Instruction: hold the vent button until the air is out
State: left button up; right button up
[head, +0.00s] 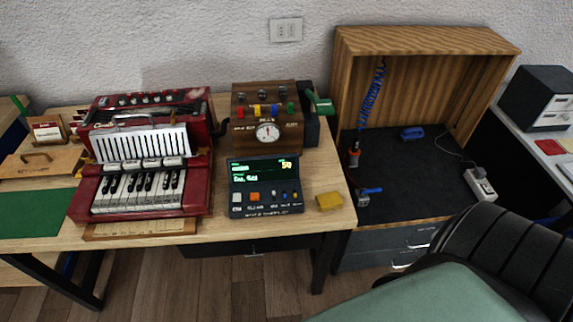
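A red accordion (146,195) with black and white piano keys lies on the wooden table (220,228) at the left. Its pale pleated bellows (140,144) show between the keyboard half and the red back half (150,104). I cannot tell which button is the vent button. A dark console (265,187) with a lit green screen stands right of the accordion, with a white button (237,198), an orange button (254,196) and small blue controls along its front. Neither of my grippers is in view.
A wooden box (268,112) with a round gauge and coloured knobs stands behind the console. A yellow sponge-like block (329,201) lies right of it. A green mat (38,212) is at far left. An open wooden cabinet (430,50) and a black chair-like object (510,255) are at right.

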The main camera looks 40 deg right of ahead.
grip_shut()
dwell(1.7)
